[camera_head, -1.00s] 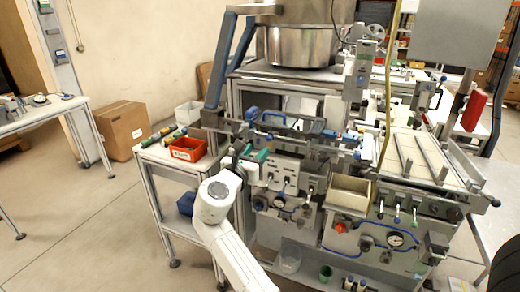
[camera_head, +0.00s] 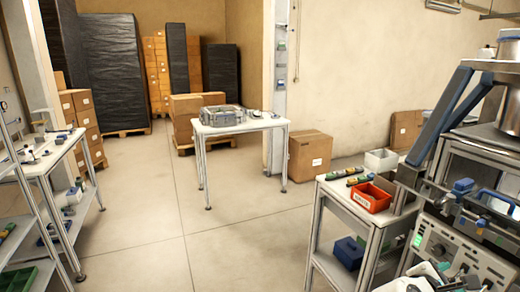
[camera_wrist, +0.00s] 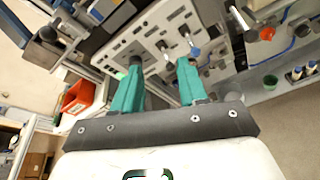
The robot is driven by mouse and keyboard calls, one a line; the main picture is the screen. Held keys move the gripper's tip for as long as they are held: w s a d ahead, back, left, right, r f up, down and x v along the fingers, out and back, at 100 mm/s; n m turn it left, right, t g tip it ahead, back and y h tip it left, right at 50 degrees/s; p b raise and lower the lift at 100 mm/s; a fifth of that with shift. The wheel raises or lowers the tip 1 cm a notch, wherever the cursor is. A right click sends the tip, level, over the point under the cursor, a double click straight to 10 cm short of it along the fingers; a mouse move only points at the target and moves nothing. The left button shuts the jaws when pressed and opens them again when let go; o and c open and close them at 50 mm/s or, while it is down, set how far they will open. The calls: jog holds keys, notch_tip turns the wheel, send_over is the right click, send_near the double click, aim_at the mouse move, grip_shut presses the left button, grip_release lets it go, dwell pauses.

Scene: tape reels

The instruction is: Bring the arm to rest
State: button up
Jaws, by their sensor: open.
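In the wrist view my gripper (camera_wrist: 159,68) shows two teal fingers held apart, with nothing between them. Beyond the fingertips is the machine's light control panel (camera_wrist: 150,42) with knobs and levers. I cannot tell how far the fingertips are from it. In the head view a white part of my arm shows at the bottom right, in front of the machine's panel (camera_head: 465,250); the fingers are not clear there.
A small side table (camera_head: 335,205) with a red bin (camera_head: 371,197) and a white bin (camera_head: 381,160) stands left of the machine. A table (camera_head: 240,124) with a grey crate (camera_head: 222,115) is farther back. Shelving (camera_head: 30,225) is at the left. Open floor lies between.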

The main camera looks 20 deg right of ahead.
jog(key=s+a+f+m+y, duration=0.4)
jog(key=a+f, duration=0.2)
jog(key=f, duration=0.2)
jog(key=s+a+f+m+y, duration=0.4)
jog(key=s+a+f, duration=0.1)
jog(key=a+f, duration=0.15)
jog(key=s+a+f+m+y, duration=0.3)
jog(key=s+a, duration=0.2)
jog(key=a, duration=0.1)
jog(key=s+a+f+m+g+y, duration=0.1)
jog(key=s+a+f+m+y, duration=0.2)
jog(key=a, duration=0.4)
jog(key=s+m, duration=0.1)
jog(key=s, duration=0.1)
jog(key=shift+s+a, duration=0.3)
jog(key=shift+s, duration=0.1)
jog(key=shift+f, duration=0.1)
dwell(1.3)
